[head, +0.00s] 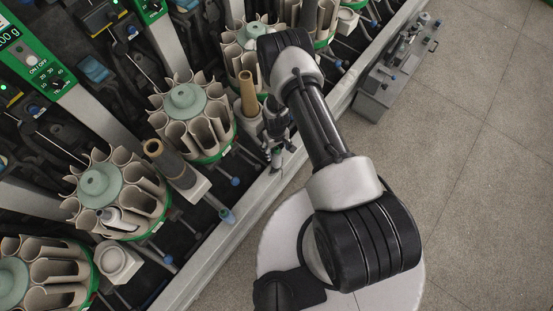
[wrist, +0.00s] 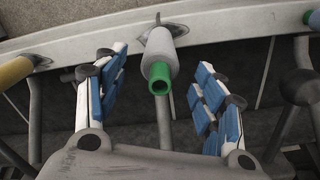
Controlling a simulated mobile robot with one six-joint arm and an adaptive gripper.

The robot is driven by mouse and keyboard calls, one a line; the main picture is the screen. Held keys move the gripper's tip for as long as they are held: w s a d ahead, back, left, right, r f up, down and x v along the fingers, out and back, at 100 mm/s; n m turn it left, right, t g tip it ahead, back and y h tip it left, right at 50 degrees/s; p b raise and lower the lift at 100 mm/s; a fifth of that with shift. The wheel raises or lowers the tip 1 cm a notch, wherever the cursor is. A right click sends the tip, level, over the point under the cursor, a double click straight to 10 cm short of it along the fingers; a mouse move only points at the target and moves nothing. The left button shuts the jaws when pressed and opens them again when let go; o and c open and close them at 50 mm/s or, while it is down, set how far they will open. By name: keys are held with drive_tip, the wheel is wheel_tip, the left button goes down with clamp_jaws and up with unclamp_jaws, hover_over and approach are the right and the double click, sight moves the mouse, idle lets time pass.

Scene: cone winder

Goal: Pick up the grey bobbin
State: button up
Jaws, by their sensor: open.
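The grey bobbin (wrist: 160,55) is a light grey cylinder with a green tube end pointing towards the wrist camera. It sits at the pale rail in the upper middle of the wrist view. My gripper (wrist: 160,95) is open, with one blue-padded finger to each side of the bobbin and a clear gap on both sides. The fingers do not touch it. In the head view my gripper (head: 277,137) hangs over the machine's front rail, and the small bobbin (head: 277,158) shows partly just below it.
A yellow bobbin (wrist: 14,71) lies at the left of the wrist view. Round magazines (head: 186,100) with several tube pockets line the winder. A tan cone (head: 248,93) stands close to my gripper. A grey box (head: 385,88) is beside the rail.

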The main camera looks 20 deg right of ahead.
sight(276, 154)
drive_tip(key=shift+f+b, duration=1.35)
drive_tip(key=shift+f, duration=1.4)
drive_tip(key=shift+c, duration=0.2)
drive_tip(key=c, duration=1)
